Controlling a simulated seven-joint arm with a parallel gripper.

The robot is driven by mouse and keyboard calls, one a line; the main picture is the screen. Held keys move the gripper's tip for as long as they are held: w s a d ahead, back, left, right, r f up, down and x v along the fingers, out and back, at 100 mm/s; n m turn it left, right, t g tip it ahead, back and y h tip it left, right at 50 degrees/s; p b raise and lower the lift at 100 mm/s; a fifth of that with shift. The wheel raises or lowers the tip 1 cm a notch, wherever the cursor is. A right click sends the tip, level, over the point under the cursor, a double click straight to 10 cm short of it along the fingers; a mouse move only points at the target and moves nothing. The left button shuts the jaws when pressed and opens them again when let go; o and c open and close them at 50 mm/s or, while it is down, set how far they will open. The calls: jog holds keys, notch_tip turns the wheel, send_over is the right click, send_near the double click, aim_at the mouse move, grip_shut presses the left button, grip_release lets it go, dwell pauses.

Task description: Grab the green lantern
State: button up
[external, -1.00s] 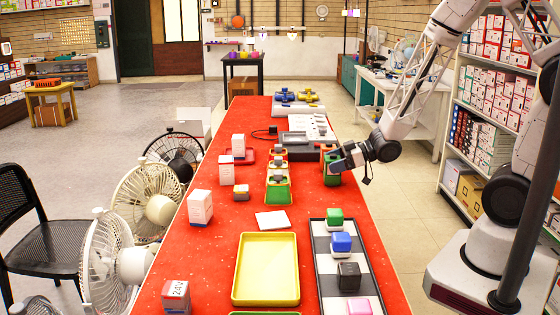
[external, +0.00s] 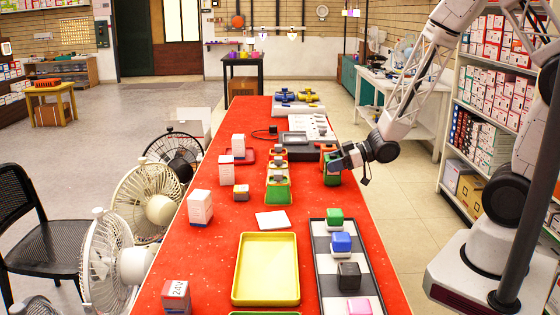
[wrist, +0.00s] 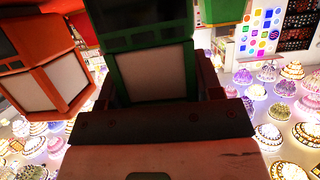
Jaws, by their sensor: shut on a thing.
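The green lantern (external: 333,179) stands near the right edge of the red table, with my gripper (external: 337,164) at it from the right. In the wrist view the green lantern (wrist: 152,70) has a green frame and pale panels and sits directly in front of my gripper (wrist: 165,97). My gripper is shut on the lantern, which looks upright. Its lower part is hidden in the wrist view by the gripper. I cannot tell whether its base touches the table.
An orange-red lantern (wrist: 60,82) is close on the left in the wrist view; it shows behind the green one externally (external: 326,148). A yellow tray (external: 266,270) and a checkered tray (external: 325,285) with coloured blocks lie nearer.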

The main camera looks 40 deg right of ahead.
aim_at(335, 155)
jog(key=c, duration=0.3)
jog(key=shift+c, duration=0.2)
jog(key=shift+r, duration=0.2)
jog(key=shift+r, duration=0.5)
jog(key=shift+s+d+r, duration=0.1)
jog(key=shift+s+r, duration=0.1)
jog(key=shift+r, duration=0.4)
jog(key=shift+s+r, duration=0.2)
jog(key=shift+r, duration=0.35)
jog(key=s+d+r, duration=0.1)
jog(key=s+d, duration=0.2)
jog(key=s, duration=1.1)
jog(key=shift+s+d+r, duration=0.2)
jog(key=shift+s+d, duration=0.1)
jog(key=shift+s, duration=0.05)
